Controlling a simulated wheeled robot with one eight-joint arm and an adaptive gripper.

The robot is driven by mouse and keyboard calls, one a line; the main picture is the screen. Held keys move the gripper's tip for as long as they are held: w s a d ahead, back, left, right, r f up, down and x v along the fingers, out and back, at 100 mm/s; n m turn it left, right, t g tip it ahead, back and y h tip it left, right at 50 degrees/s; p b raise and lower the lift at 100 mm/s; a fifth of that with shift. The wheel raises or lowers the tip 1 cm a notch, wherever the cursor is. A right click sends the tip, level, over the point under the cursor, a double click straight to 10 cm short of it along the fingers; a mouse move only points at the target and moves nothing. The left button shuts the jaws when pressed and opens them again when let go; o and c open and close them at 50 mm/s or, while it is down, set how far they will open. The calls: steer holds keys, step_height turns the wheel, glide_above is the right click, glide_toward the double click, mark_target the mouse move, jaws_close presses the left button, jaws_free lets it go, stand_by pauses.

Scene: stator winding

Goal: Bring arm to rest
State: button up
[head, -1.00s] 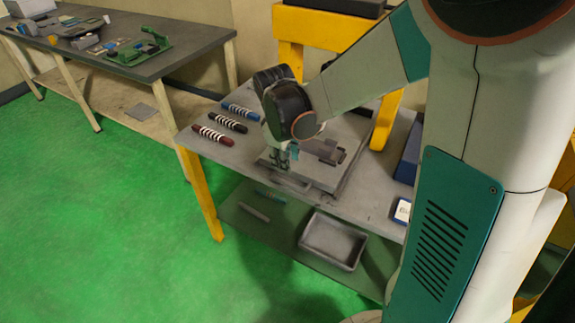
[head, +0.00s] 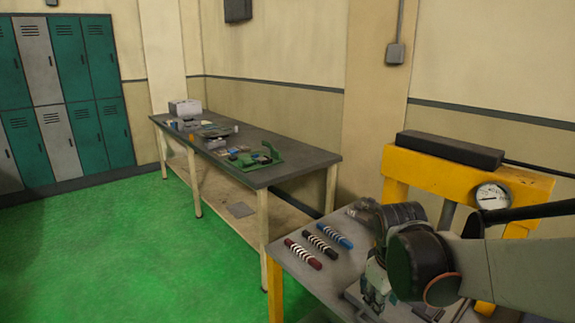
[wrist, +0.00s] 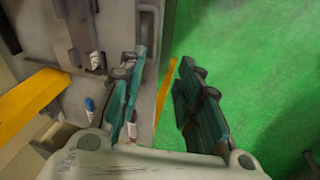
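My gripper (wrist: 153,95) shows in the wrist view with its two teal fingers apart and nothing between them. It points down past the table's edge, with green floor and a yellow leg behind it. In the head view my gripper (head: 376,285) hangs over the near table (head: 290,272), right of the striped rods; its fingertips are hard to make out there. My arm reaches in from the right edge of the head view.
A red (head: 303,254), a black (head: 320,244) and a blue striped rod (head: 335,236) lie on the near table. A yellow press frame (head: 440,178) with a gauge stands behind. A long workbench (head: 290,172) stands further back. Green floor (head: 150,260) at left is clear.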

steer(key=s+a+r+m+t+y, duration=0.1)
steer(key=s+r+m+t, duration=0.3)
steer(key=s, duration=0.9)
step_height(320, 180, up, 2)
steer(key=shift+s+a+r+m, duration=0.1)
steer(key=shift+s+a+m, duration=0.35)
steer(key=shift+m, duration=0.55)
steer(key=shift+o, duration=0.3)
steer(key=shift+w+a, duration=0.15)
stand_by(0.5)
